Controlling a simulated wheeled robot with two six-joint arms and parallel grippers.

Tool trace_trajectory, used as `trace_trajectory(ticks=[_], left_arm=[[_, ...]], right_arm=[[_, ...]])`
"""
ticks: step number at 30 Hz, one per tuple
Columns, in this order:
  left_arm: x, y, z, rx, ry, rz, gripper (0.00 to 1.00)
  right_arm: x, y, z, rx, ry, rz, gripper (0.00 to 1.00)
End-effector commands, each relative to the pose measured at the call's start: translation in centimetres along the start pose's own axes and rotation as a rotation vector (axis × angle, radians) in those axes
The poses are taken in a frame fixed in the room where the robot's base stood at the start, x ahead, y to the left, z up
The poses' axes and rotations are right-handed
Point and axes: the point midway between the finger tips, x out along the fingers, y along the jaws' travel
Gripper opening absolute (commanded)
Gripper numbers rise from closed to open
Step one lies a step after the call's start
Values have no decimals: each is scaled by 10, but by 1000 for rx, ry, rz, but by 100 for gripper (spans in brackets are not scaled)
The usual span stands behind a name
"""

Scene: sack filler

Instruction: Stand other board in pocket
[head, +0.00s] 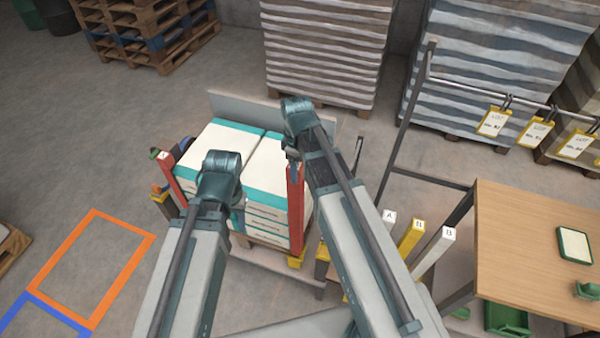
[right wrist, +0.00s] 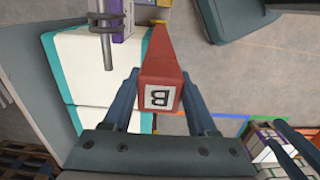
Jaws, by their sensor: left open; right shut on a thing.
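A red board (head: 295,212) stands upright at the near right corner of the stack of white-and-teal sacks (head: 215,150). My right gripper (head: 292,150) is at its top. In the right wrist view my right gripper (right wrist: 160,82) is shut on this red board (right wrist: 163,62), whose end label reads B. A yellow pocket (head: 297,259) shows at the board's foot; I cannot tell whether the board is seated in it. Another red board (head: 174,178) stands at the stack's left corner. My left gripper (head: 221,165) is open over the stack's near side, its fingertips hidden.
Boards labelled A (head: 388,222), B (head: 411,235) and B (head: 438,248) stand right of my right arm. A wooden table (head: 520,225) is at the right, beside a dark post frame (head: 408,110). Open floor with an orange outline (head: 60,248) lies left.

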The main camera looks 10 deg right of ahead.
Motion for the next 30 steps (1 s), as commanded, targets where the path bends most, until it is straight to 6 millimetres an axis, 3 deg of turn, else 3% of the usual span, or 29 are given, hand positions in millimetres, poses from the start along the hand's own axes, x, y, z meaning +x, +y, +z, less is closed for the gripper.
trace_trajectory(ticks=[7,30], left_arm=[[2,0,0,0,0,0,50],[8,1,0,0,0,0,50]], right_arm=[[3,12,-12,0,0,0,0],[8,12,-12,0,0,0,0]])
